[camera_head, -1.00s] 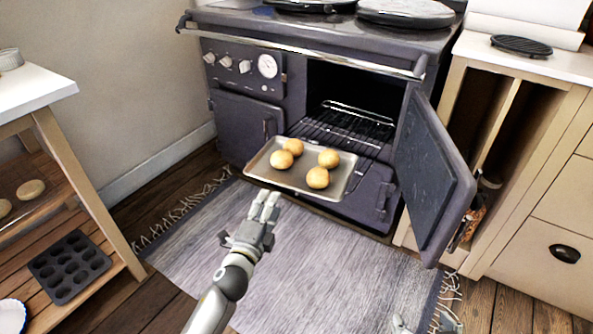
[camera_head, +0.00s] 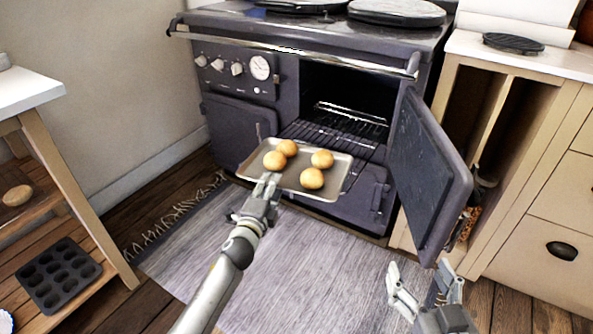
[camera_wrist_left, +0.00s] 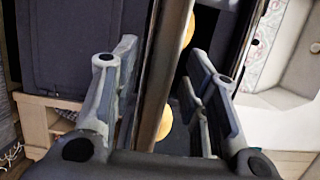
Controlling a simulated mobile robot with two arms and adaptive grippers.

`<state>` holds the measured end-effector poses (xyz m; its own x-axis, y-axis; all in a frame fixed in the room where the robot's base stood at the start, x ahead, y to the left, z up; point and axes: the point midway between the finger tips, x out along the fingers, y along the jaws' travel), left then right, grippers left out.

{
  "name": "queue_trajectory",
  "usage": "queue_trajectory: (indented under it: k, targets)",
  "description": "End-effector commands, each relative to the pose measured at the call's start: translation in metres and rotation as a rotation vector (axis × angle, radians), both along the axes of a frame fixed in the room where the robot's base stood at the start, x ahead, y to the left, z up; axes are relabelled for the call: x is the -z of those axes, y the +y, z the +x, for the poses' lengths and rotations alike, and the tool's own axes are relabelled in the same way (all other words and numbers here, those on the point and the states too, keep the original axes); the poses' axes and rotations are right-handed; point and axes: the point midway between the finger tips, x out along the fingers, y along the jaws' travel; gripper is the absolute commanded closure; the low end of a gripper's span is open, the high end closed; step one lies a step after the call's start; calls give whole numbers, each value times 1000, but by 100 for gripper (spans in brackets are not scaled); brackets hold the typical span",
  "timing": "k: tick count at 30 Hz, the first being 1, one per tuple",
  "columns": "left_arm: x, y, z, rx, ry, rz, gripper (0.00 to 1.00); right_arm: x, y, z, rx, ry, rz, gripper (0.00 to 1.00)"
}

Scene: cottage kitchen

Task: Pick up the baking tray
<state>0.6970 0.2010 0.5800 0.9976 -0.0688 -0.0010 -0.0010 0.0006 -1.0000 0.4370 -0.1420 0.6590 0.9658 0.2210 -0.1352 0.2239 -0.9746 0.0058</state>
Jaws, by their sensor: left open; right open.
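The baking tray (camera_head: 326,192) is a shallow metal tray with several round golden buns on it. It sticks out of the open oven at the oven rack's front. My left gripper (camera_head: 268,183) is at the tray's near left edge. In the left wrist view my left gripper (camera_wrist_left: 165,90) is open, with the tray's rim (camera_wrist_left: 166,60) running between its fingers and a bun partly showing beyond. Whether the fingers touch the rim I cannot tell. My right gripper (camera_head: 418,285) is open and empty, low at the right over the rug, apart from the tray.
The oven door (camera_head: 428,175) stands open to the right of the tray. The wire rack (camera_head: 335,133) lies inside the oven. A wooden shelf at the left holds a muffin tin (camera_head: 58,275). The rug (camera_head: 300,265) in front is clear.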

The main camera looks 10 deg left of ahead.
Motion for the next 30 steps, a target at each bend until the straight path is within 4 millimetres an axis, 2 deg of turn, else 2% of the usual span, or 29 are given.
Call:
queue_trajectory:
  k: [7,17,30]
  targets:
    - [-1,0,1,0,0,-1,59,-1,0,0,0,-5,1,29]
    - [0,0,1,0,0,-1,100,-1,0,0,0,-4,1,29]
    - [-4,-1,1,2,-7,-3,100,-1,0,0,1,-2,0,29]
